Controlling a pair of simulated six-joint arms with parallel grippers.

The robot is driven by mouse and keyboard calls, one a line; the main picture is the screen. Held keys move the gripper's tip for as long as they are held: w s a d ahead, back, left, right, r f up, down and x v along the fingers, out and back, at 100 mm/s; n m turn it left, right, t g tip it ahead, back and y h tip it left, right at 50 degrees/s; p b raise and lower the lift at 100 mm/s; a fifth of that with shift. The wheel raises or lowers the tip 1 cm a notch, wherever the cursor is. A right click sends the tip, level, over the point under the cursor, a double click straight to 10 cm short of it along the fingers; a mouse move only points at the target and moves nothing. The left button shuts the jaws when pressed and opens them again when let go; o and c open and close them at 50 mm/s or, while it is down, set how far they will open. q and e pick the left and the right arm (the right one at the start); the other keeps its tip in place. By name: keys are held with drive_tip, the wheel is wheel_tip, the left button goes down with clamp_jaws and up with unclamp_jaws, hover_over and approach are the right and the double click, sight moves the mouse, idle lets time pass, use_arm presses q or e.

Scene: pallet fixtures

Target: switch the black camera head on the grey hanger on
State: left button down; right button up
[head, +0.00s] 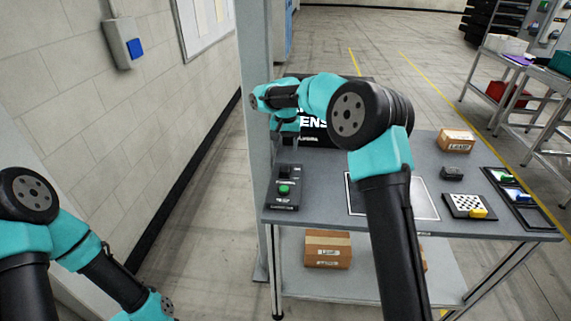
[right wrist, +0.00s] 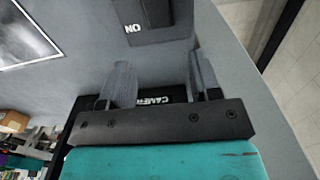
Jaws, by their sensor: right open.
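My right gripper (head: 287,142) hangs beside the grey post at the left end of the table, fingers down. In the right wrist view its two fingers (right wrist: 160,83) are apart, with nothing held between them. Beyond them is a black strip (right wrist: 178,95) lettered "CAMER", partly hidden by the fingers and gripper body. Farther up that view is a dark block (right wrist: 152,22) marked "NO" as seen, cut off by the top edge. I cannot clearly make out the camera head or the hanger. My left gripper is out of the picture.
A black panel with a green button (head: 284,189) lies on the table's left end. A black sign (head: 313,124) stands behind my right wrist. A carton (head: 456,142), a checkered board (head: 463,203) and a black tray (head: 524,213) are at the right. The white-outlined area (head: 425,205) looks clear.

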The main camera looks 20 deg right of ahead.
sight(286, 166)
wheel_tip(286, 166, down, 9)
drive_tip(key=shift+r, duration=0.15)
idle(0.4)
